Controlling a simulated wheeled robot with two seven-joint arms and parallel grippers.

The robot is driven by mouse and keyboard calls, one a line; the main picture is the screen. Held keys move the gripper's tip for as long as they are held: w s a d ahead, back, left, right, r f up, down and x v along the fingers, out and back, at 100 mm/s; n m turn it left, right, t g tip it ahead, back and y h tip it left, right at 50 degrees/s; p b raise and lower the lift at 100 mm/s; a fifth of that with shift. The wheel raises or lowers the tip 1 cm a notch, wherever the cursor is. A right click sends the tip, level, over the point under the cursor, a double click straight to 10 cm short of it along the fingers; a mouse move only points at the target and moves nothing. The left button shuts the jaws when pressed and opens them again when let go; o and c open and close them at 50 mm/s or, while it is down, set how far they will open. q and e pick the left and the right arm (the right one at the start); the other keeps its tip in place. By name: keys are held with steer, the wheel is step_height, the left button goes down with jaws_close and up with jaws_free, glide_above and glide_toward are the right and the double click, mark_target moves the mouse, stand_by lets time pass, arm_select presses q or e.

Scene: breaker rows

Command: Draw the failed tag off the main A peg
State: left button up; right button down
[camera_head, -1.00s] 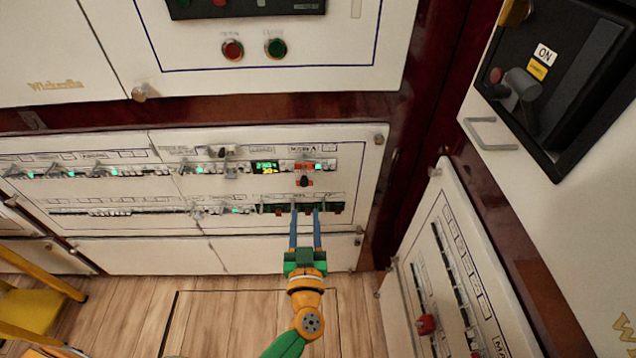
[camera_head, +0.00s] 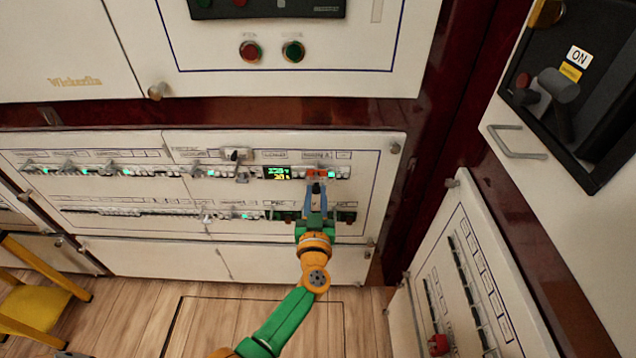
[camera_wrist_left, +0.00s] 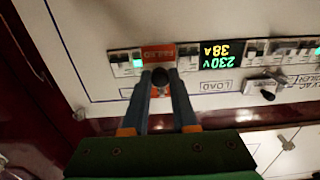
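The orange failed tag (camera_head: 317,173) is on the lower breaker panel under the MAIN A label. In the left wrist view the tag (camera_wrist_left: 160,51) reads FAILED, and a dark round peg knob (camera_wrist_left: 160,76) stands out in front of its lower part. A little orange also shows below the knob. My left gripper (camera_head: 316,195) is at the panel, its two blue fingers either side of the knob. In the left wrist view the left gripper (camera_wrist_left: 162,82) is open, with a gap between its fingers. Contact with the knob cannot be told. My right gripper is out of view.
Breaker switches (camera_wrist_left: 122,62) and a green-yellow display (camera_wrist_left: 222,54) flank the tag closely. A dark knob on a plate (camera_wrist_left: 268,92) stands out farther right. A yellow stool (camera_head: 30,308) is at the lower left. An angled cabinet with a handle (camera_head: 515,145) is at the right.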

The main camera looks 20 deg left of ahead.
arm_select(q)
jaws_close()
steer(key=shift+r+p, duration=0.2)
steer(key=shift+p, duration=0.15)
steer(key=shift+s+d, duration=0.1)
steer(key=shift+s, duration=0.15)
steer(key=shift+p+v, duration=1.3)
steer(key=shift+v, duration=0.6)
steer(key=p, duration=0.2)
glide_toward(316, 191)
steer(key=s, duration=0.1)
steer(key=shift+s+d, duration=0.2)
steer(key=shift+s, duration=0.05)
